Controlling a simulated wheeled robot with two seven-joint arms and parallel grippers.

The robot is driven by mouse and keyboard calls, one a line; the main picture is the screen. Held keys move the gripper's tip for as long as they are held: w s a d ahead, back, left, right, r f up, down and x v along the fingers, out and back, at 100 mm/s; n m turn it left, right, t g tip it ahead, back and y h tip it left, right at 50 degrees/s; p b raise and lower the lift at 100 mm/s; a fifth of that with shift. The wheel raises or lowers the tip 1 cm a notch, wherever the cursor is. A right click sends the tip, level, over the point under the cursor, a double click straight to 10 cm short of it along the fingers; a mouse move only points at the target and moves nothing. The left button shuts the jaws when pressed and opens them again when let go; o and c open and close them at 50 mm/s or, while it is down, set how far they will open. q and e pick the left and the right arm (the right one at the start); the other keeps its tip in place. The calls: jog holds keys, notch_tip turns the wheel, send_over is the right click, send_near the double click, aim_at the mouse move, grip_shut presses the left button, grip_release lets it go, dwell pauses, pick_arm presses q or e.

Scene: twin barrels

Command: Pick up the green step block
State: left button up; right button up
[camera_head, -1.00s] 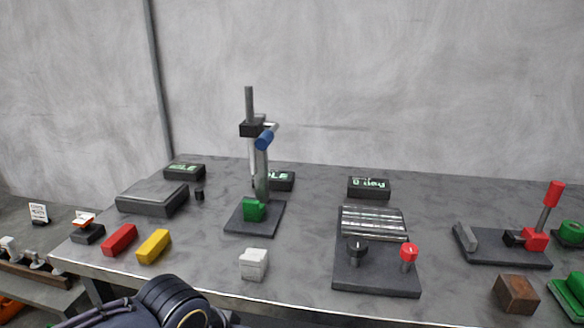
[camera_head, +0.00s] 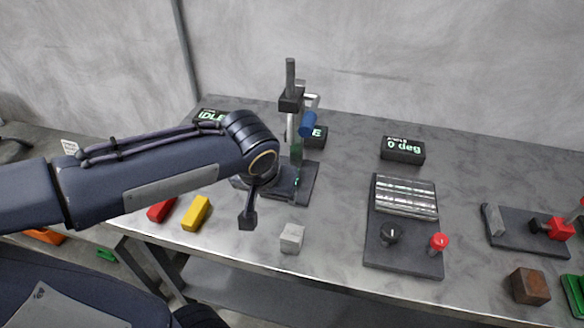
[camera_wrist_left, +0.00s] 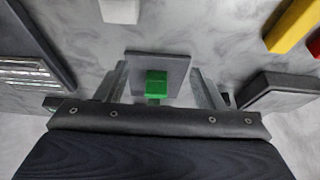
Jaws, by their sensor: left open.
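The green step block (camera_wrist_left: 156,84) sits on the dark square base plate (camera_wrist_left: 158,60) of a stand. In the left wrist view it lies between the two spread fingers of my left gripper (camera_wrist_left: 158,86), with visible room on each side. In the head view my left gripper (camera_head: 272,196) is over the front of the base plate (camera_head: 309,183), and my wrist and fingers mostly hide the block. I cannot tell the exact height of the fingers above it. My left gripper is open and empty. My right gripper is out of view.
The stand's upright post (camera_head: 290,75) with a blue handle (camera_head: 308,123) rises behind the block. A white cube (camera_head: 292,238), a yellow bar (camera_head: 196,213) and a red bar (camera_head: 161,210) lie near the front edge. A fixture with knobs (camera_head: 404,255) stands to the right.

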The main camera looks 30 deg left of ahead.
pick_arm(q)
jog(key=w+a+f, duration=0.1)
jog(key=w, duration=0.2)
jog(key=w+f, duration=0.2)
jog(key=w, duration=0.2)
jog(key=w+a+f, duration=0.1)
jog(key=w, duration=0.2)
jog(key=shift+w+a+f, duration=0.3)
jog(key=shift+w+f, duration=0.05)
jog(key=shift+c, duration=0.4)
jog(key=shift+r+p, duration=0.1)
jog(key=shift+p, duration=0.2)
jog(key=c, duration=1.3)
jog(key=shift+o, duration=0.2)
jog(key=shift+r, duration=0.1)
